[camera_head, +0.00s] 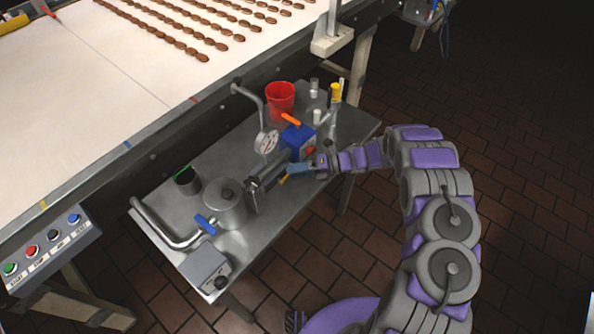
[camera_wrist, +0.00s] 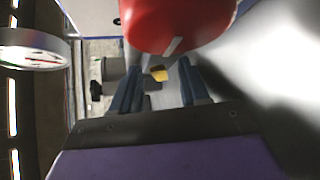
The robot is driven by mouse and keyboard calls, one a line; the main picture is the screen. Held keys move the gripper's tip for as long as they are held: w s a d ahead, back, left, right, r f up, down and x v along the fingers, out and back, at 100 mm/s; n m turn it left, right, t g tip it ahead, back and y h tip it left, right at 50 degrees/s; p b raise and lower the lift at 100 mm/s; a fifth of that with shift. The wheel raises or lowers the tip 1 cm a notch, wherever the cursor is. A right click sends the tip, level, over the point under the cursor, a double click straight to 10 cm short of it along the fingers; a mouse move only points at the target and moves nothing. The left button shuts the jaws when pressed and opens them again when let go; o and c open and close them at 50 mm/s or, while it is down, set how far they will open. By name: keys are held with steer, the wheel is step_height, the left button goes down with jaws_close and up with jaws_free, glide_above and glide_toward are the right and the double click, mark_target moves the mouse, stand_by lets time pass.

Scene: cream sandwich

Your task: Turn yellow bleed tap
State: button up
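The yellow bleed tap (camera_wrist: 159,73) shows in the wrist view as a small yellow piece between my two blue fingers, with clear space on both sides. In the head view a small yellow bit (camera_head: 284,180) shows beside the dark grey metal body (camera_head: 265,183), just below my fingers. My gripper (camera_head: 297,168) points left at this body, low over the metal table. In the wrist view my gripper (camera_wrist: 157,86) is open, its fingers apart on either side of the tap. I cannot tell how far past the fingertips the tap lies.
A large red rounded part (camera_wrist: 175,22) is close above my fingers. A pressure gauge (camera_head: 266,141), blue box (camera_head: 297,138), red cup (camera_head: 280,98) and lidded pot (camera_head: 225,205) crowd the metal table (camera_head: 230,158). A conveyor (camera_head: 85,85) runs behind; floor is free at right.

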steer(key=p+v, duration=0.2)
steer(key=v, duration=1.5)
steer(key=shift+d, duration=0.25)
steer(key=shift+r, duration=0.1)
